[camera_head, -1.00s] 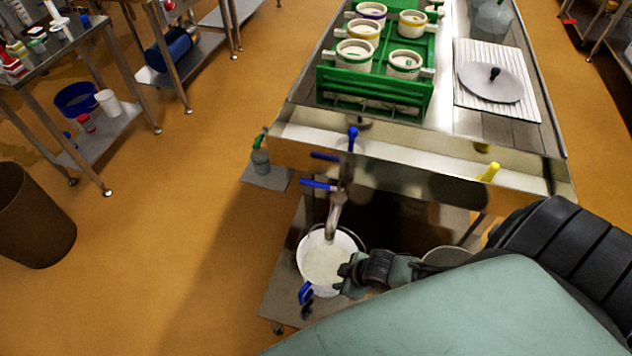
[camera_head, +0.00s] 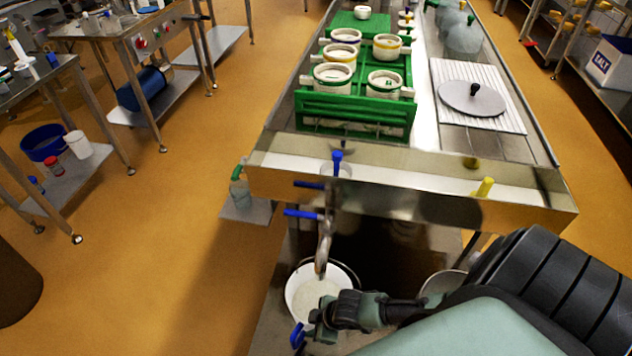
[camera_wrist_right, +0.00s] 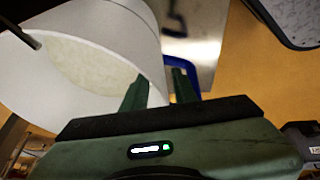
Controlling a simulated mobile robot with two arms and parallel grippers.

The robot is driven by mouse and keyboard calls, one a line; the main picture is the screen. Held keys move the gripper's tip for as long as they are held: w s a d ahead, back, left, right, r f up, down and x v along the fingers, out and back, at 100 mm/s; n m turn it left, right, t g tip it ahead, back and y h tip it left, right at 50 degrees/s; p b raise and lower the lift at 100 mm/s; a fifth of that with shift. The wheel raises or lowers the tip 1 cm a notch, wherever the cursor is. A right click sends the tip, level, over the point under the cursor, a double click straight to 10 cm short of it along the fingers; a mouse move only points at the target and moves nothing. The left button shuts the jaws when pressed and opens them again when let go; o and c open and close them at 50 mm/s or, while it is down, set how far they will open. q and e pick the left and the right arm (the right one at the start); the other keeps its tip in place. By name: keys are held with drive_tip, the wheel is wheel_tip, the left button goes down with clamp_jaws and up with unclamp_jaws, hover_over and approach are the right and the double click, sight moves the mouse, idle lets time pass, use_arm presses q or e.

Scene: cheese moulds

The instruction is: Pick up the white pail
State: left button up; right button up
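The white pail (camera_head: 303,299) stands under the tap of the steel table, upright, with whitish contents. My right gripper (camera_head: 312,334) is at the pail's near rim, beside the blue grip. In the right wrist view the pail (camera_wrist_right: 95,28) fills the upper left. The right gripper's two fingers (camera_wrist_right: 160,88) are apart, with the blue grip (camera_wrist_right: 182,65) just beyond them, partly hidden by a finger. Nothing is seen clamped between them. My left gripper is out of view.
The steel draining table (camera_head: 410,165), with a tap with blue levers (camera_head: 326,230), overhangs the pail. A green crate of moulds (camera_head: 355,112) stands on it. Another light container (camera_head: 442,284) is right of the pail, near my arm. Open floor (camera_head: 170,230) lies left.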

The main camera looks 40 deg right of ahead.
drive_tip(key=shift+f, duration=0.1)
clamp_jaws()
idle(1.3)
drive_tip(key=shift+w, duration=0.35)
